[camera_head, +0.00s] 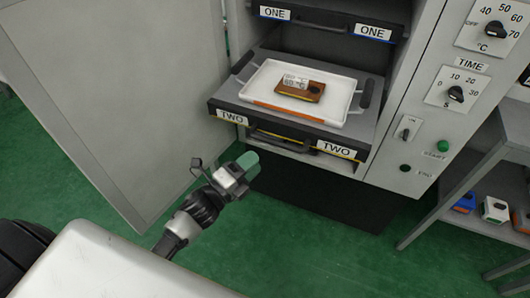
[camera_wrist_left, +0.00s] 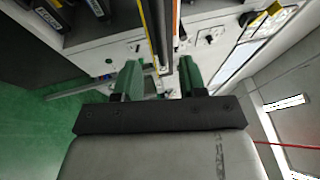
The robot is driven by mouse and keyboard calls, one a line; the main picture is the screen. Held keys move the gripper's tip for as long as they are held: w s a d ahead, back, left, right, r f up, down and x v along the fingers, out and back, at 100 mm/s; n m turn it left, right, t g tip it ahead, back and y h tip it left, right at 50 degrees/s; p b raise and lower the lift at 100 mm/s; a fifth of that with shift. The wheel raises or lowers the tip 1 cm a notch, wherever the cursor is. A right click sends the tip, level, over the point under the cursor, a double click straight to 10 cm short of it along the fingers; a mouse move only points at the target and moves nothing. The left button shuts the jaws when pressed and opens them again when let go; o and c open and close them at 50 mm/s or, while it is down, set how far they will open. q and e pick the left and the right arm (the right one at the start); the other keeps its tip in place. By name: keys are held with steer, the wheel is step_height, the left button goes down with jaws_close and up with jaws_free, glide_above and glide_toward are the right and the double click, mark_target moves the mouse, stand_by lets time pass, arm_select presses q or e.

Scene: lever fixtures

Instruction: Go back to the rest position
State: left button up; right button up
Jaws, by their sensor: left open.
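My left gripper (camera_head: 246,166) is in front of and below the pulled-out shelf marked TWO, with its green fingers toward the machine. In the left wrist view its two fingers (camera_wrist_left: 160,75) stand apart, with nothing held between them. The dark shelf (camera_head: 226,97) carries a white tray (camera_head: 347,96) with an orange front edge. A brown block with a 60 °C label (camera_head: 314,92) lies in the tray. The gripper appears apart from the shelf and the tray. My right gripper is not in view.
A large grey door (camera_head: 120,90) stands open at the left. Shelf ONE (camera_head: 325,26) is above, inside the machine. The control panel with a time knob (camera_head: 456,93) is to the right. A side rack (camera_head: 470,216) holds small boxes. Green floor (camera_head: 270,250) is open below.

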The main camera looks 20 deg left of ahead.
arm_select(q)
steer(key=shift+v, duration=1)
steer(key=s+a+f+n+g+y+p, duration=0.1)
steer(key=s+f+n+g+y, duration=0.2)
steer(key=f, duration=0.6)
steer(key=s+a+f+n+g+y, duration=0.2)
steer(key=f+n, duration=0.3)
steer(key=f, duration=0.4)
steer(key=s+a+f+n+g+y+p, duration=0.1)
steer(key=s+f+n+g+y, duration=0.2)
steer(key=f, duration=0.5)
steer(key=s+f+n+g, duration=0.3)
steer(key=s+f, duration=0.2)
steer(key=s, duration=0.5)
steer(key=s+d+f+n+g+p, duration=0.1)
steer(key=s+f+n+g, duration=0.2)
steer(key=s+f, duration=0.3)
steer(key=s+d+f+n+g, duration=0.1)
steer(key=s+f+n+g, duration=0.2)
steer(key=s, duration=1)
step_height(320, 180, down, 3)
steer(key=shift+s+f+n+p, duration=0.15)
steer(key=shift+s+n+p, duration=0.15)
steer(key=shift+n, duration=0.4)
steer(key=shift+w, duration=0.1)
